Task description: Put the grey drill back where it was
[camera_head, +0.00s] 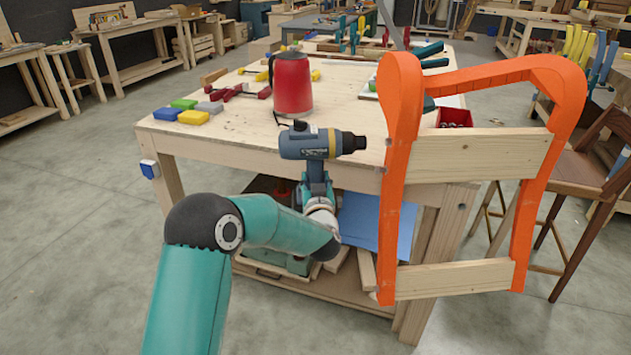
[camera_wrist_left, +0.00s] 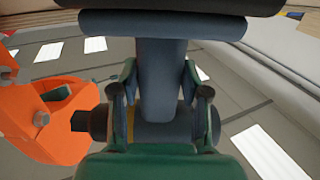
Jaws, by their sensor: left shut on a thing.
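The grey drill (camera_head: 305,144) has a blue-grey body and a dark chuck pointing right, toward the orange chair form. My left gripper (camera_head: 318,188) is shut on its handle from below, and the drill is upright at the table's front edge. Its base is hidden in the head view. In the left wrist view the drill handle (camera_wrist_left: 163,75) stands between the two fingers of my left gripper (camera_wrist_left: 160,92), with the chuck to the left. The workbench (camera_head: 225,135) has a pale wooden top. My right gripper is in neither view.
The orange chair form (camera_head: 397,130) with wooden slats stands close right of the drill; it also shows in the left wrist view (camera_wrist_left: 50,125). A red container (camera_head: 292,85) stands behind the drill. Coloured blocks (camera_head: 194,117) lie on the left; bare tabletop lies between.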

